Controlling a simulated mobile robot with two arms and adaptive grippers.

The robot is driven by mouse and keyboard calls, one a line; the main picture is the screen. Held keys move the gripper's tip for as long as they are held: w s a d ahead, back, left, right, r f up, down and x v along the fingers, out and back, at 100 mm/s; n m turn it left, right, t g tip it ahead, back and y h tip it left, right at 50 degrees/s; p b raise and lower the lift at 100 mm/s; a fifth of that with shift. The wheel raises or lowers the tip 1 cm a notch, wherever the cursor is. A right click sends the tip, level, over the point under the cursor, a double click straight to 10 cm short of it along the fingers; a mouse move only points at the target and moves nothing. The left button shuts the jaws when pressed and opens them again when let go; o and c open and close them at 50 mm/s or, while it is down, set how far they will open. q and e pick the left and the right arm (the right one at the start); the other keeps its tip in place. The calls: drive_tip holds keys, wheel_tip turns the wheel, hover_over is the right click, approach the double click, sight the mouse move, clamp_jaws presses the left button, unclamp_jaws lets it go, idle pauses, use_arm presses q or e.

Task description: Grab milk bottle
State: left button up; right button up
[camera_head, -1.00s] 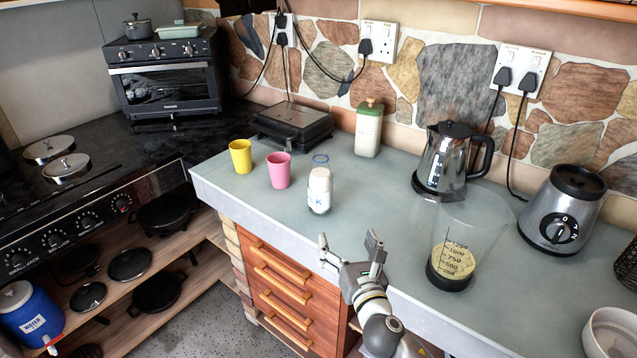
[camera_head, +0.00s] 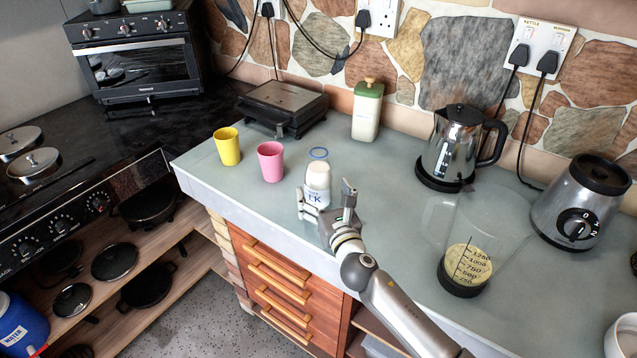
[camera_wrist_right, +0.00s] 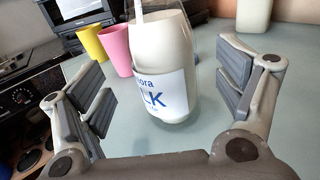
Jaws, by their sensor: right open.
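The milk bottle (camera_head: 318,178) stands upright on the grey counter, white with a label and a blue ring at its top. In the right wrist view the bottle (camera_wrist_right: 165,65) stands between and beyond the two fingers, with gaps on both sides. My right gripper (camera_head: 325,200) is open at the near side of the bottle and hides part of its lower front. In the wrist view the open right gripper (camera_wrist_right: 160,100) spans wider than the bottle. My left gripper is not in view.
A pink cup (camera_head: 271,162) and a yellow cup (camera_head: 228,147) stand left of the bottle. A clear measuring jug (camera_head: 470,245), a kettle (camera_head: 455,150) and a blender base (camera_head: 580,205) stand to the right. A green-white container (camera_head: 367,112) is behind. The counter just right of the bottle is clear.

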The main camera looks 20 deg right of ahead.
sight(323, 189)
drive_tip(key=shift+w+d, duration=0.1)
drive_tip(key=shift+w, duration=0.55)
drive_tip(key=w, duration=0.3)
drive_tip(key=shift+d+r, duration=0.1)
drive_tip(key=shift+w, duration=0.55)
drive_tip(key=shift+s, duration=0.1)
drive_tip(key=shift+c, duration=0.4)
drive_tip(key=c, duration=1.4)
drive_tip(key=shift+p, duration=0.3)
drive_tip(key=shift+c, duration=0.9)
drive_tip(key=shift+r, duration=0.2)
